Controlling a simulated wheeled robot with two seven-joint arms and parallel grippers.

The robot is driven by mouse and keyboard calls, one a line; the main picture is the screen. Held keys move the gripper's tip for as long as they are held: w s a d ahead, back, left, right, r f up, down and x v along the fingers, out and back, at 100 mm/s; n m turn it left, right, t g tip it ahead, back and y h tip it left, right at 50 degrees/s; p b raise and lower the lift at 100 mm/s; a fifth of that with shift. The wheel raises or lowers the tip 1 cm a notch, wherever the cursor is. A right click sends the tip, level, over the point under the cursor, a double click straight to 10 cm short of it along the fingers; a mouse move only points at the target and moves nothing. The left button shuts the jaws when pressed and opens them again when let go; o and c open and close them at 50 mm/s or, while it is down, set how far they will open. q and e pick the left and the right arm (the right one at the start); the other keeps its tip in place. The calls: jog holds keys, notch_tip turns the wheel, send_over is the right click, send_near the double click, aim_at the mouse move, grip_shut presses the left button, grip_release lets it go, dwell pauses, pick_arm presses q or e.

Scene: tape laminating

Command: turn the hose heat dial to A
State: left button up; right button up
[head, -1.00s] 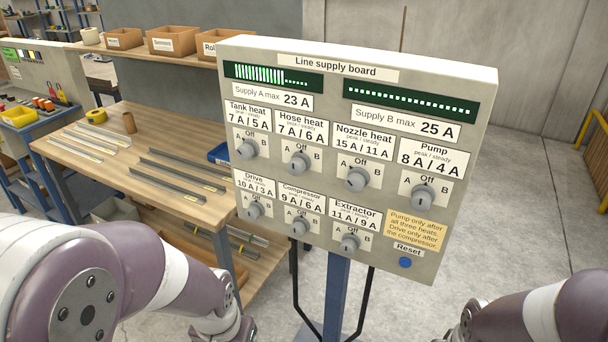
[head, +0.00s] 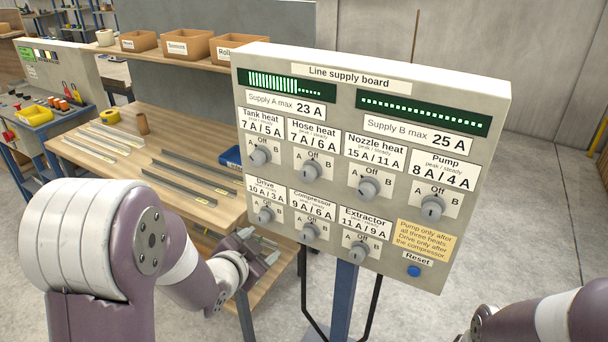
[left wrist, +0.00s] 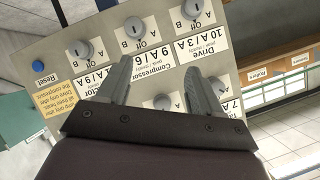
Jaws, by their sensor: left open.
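The hose heat dial (head: 311,171) is a round grey knob in the upper row of the line supply board (head: 455,215), second from the left, with A, Off and B marked around it. Its exact pointer direction is too small to tell. In the left wrist view the board appears upside down, and the hose heat dial (left wrist: 162,101) shows between my fingers. My left gripper (head: 262,250) is open and empty, below and left of the board's lower row in the head view, apart from the dial. My right gripper is out of view; only part of that arm shows.
Neighbouring dials sit close by: tank heat (head: 260,155), nozzle heat (head: 368,188) and compressor (head: 310,232). A blue reset button (head: 414,271) is at the lower right. The workbench (head: 185,200) with metal strips stands behind and left of the board.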

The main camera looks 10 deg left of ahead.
aim_at(305, 177)
pick_arm(q)
jog(key=w+d+r+m+t+h, duration=0.2)
jog(key=d+r+m+t+h, duration=0.15)
jog(key=r, duration=0.55)
jog(key=shift+m+t, duration=0.45)
jog(key=shift+t, duration=0.1)
jog(key=p+x, duration=0.1)
jog(key=x, duration=0.3)
jog(key=p+x, duration=0.1)
jog(key=x, duration=0.3)
jog(key=p+x, duration=0.2)
jog(key=x, duration=0.2)
jog(key=shift+a+f, duration=0.1)
jog(key=shift+f, duration=0.2)
jog(key=c, duration=1.1)
